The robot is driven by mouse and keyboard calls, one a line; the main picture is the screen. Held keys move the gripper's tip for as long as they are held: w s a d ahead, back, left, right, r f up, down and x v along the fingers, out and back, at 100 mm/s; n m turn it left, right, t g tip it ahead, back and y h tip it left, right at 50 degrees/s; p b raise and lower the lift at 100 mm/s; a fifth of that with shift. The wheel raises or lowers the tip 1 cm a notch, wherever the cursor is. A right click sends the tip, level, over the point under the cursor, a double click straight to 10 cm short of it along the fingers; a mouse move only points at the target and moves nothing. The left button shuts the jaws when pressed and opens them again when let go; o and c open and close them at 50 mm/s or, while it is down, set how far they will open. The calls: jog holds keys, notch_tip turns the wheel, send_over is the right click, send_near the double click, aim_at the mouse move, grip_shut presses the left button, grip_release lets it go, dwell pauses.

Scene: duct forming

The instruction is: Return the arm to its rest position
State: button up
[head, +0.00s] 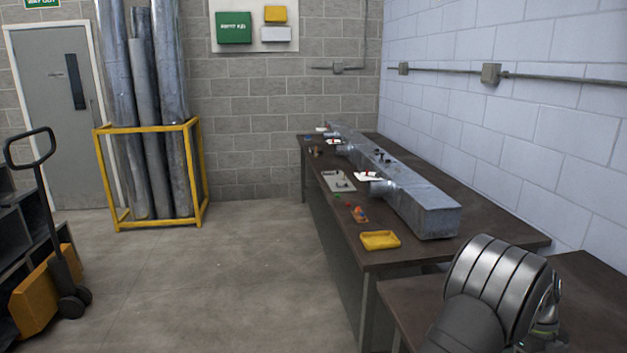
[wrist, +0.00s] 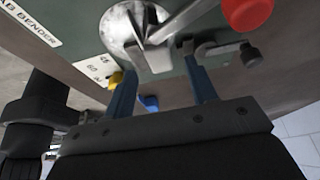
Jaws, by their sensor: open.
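My gripper (wrist: 158,62) shows in the wrist view as two blue-grey fingers rising from a dark housing. The fingers are apart and nothing is seen held between them. Beyond the fingertips is a green plate (wrist: 108,38) with a round metal disc and lever (wrist: 140,30), and a label ending in "BENDER". A red knob (wrist: 247,12) and a black knob (wrist: 249,55) are at upper right. I cannot tell whether the fingers touch any of these. In the head view my arm fills the lower right, and the gripper itself is not seen there.
A long dark workbench (head: 375,252) runs along the right wall. It carries a long metal duct (head: 405,190), a yellow tray (head: 380,240) and small tools. Pipes stand in a yellow rack (head: 155,225) at the back left. The floor (head: 230,270) between is clear.

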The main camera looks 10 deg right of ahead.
jog(key=v, duration=1.5)
jog(key=x, duration=1.7)
jog(key=shift+s+f, duration=0.15)
notch_tip(320, 180, up, 5)
jog(key=shift+f, duration=0.15)
jog(key=s+a+r, duration=0.2)
jog(key=s, duration=0.8)
jog(key=s+a+r, duration=0.1)
jog(key=s+a, duration=0.1)
jog(key=s, duration=0.8)
jog(key=s+a+r, duration=0.2)
jog(key=s, duration=0.8)
jog(key=w+d+f, duration=0.3)
jog(key=w+f, duration=0.1)
jog(key=w, duration=0.1)
jog(key=shift+w+d+f, duration=0.15)
jog(key=shift+w+d, duration=0.05)
jog(key=shift+w, duration=0.1)
